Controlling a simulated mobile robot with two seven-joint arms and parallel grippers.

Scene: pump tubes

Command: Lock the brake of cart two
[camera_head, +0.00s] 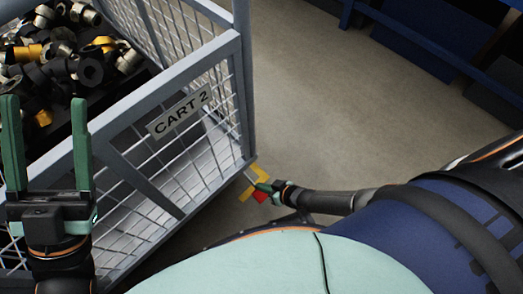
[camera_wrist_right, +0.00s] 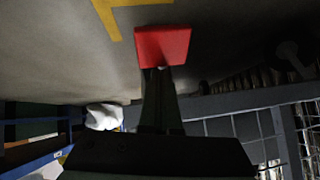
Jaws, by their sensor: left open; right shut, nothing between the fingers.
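Cart two is a grey wire-mesh cart with a "CART 2" sign (camera_head: 180,111) on its side, in the head view at left. A red brake pedal (camera_head: 260,196) shows low by the cart's near right corner. It also shows in the right wrist view (camera_wrist_right: 163,46), flat and just beyond my fingertips. My right gripper (camera_head: 265,187) is shut and empty, its tips at or very near the pedal; I cannot tell whether they touch. In the wrist view its fingers (camera_wrist_right: 157,72) partly overlap the pedal's lower edge. My left gripper (camera_head: 45,100) is open and empty, raised beside the cart.
The cart holds a dark bin of black, yellow and metal fittings (camera_head: 75,62). Yellow floor tape (camera_head: 258,171) lies by the cart corner. The grey floor (camera_head: 320,110) right of the cart is clear. Blue rack beams (camera_head: 420,35) stand at the top right.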

